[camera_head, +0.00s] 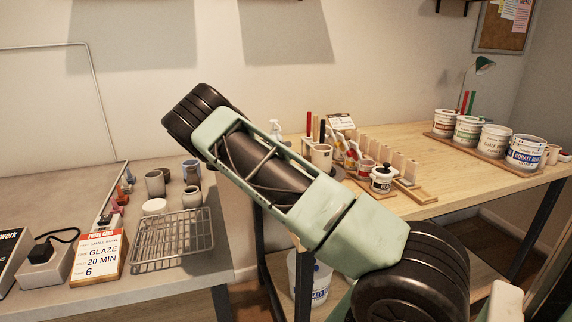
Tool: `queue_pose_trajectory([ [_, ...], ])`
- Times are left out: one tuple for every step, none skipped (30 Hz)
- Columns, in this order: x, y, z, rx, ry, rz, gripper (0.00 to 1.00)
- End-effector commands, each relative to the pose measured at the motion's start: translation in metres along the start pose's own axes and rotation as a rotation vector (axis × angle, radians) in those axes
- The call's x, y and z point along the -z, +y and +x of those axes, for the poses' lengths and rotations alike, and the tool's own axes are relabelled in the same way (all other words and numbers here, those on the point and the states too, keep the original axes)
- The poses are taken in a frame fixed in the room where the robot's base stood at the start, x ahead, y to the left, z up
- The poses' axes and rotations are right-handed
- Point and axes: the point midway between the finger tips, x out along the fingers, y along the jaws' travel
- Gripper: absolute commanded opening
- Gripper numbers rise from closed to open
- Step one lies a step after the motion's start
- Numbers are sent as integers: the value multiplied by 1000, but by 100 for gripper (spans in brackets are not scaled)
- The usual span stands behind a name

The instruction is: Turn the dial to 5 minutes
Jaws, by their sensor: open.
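No dial can be made out for certain in the head view. A small white round item with a black top (382,180) stands near the front edge of the wooden table; I cannot tell whether it is a jar or a timer. My green and black arm crosses the middle of the view from lower right to upper left, with a black ridged joint at its upper end. My gripper is not visible, and the arm hides part of the gap between the tables.
A grey table (190,270) at left holds a wire rack (172,243), a firing card (99,256), small pots (155,184) and a box with a black cable (50,268). The wooden table (440,195) holds labelled buckets (525,153) and a tool cup (321,157). Its middle is fairly clear.

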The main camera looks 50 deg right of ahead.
Motion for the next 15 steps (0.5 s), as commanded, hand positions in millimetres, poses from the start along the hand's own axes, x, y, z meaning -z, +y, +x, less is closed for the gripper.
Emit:
queue_pose_trajectory([
  [-10,0,-1,-1,1,3,77],
  [-15,0,-1,-1,1,3,77],
  [-22,0,-1,-1,1,1,77],
  [-26,0,0,-1,1,1,77],
  [-30,0,0,-1,1,2,77],
  [-35,0,0,-1,1,2,77],
  [-38,0,0,0,1,1,77],
  [-41,0,0,0,0,0,77],
  [-44,0,0,0,0,0,77],
  [-45,0,0,0,0,-1,77],
  [-46,0,0,0,0,0,77],
  [-48,0,0,-1,0,-1,77],
  [-48,0,0,-1,0,-1,77],
  [-48,0,0,-1,0,-1,77],
  [-48,0,0,-1,0,-1,77],
])
